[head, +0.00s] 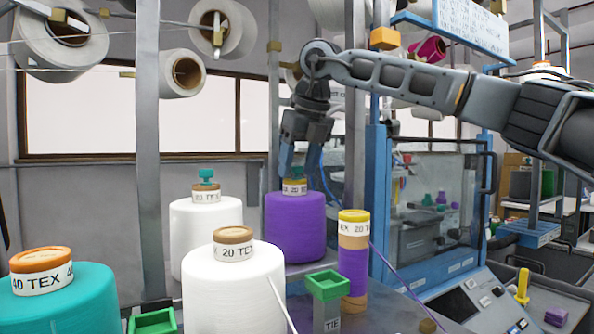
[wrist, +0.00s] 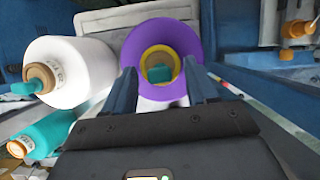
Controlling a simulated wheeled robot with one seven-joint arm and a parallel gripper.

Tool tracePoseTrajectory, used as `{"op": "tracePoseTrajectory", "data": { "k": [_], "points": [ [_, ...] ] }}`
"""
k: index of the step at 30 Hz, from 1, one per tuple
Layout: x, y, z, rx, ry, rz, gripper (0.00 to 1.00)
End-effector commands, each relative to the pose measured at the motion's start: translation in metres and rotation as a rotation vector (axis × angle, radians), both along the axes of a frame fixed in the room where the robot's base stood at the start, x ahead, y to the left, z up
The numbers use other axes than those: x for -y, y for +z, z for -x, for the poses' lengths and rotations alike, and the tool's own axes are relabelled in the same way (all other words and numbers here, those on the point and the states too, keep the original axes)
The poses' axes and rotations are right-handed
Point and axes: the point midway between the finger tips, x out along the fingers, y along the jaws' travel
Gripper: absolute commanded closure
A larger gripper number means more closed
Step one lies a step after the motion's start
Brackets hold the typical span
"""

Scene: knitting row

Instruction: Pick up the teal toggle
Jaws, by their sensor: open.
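A small teal toggle (head: 297,173) stands on top of the purple yarn cone (head: 296,228), above its tan cap. My gripper (head: 299,166) points down over this cone, open, with one finger on each side of the toggle. In the wrist view the toggle (wrist: 159,74) lies between the two blue fingers (wrist: 160,82), with nothing clearly gripped; contact cannot be told. A second teal toggle (head: 206,176) stands on the white cone (head: 205,233) to the left, and it also shows in the wrist view (wrist: 26,88).
A front white cone (head: 234,295), a teal cone (head: 62,305), a slim purple and tan spool (head: 353,265) and green-topped posts (head: 328,284) stand nearby. Grey uprights (head: 354,105) flank the purple cone. A glass-fronted blue cabinet (head: 437,215) is at right.

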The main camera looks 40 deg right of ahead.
Motion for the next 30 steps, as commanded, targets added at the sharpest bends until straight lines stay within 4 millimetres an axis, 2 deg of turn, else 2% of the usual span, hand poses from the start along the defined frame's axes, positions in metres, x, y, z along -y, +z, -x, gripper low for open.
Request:
{"op": "tracePoseTrajectory", "data": {
  "k": [2, 17, 26, 30],
  "points": [
    [0.0, 0.0, 0.0, 0.0, 0.0, 0.0, 0.43],
    [0.0, 0.0, 0.0, 0.0, 0.0, 0.0, 0.89],
    [0.0, 0.001, 0.0, 0.0, 0.0, 0.0, 0.91],
    [0.0, 0.013, 0.0, 0.001, 0.0, 0.001, 0.91]
  ]
}}
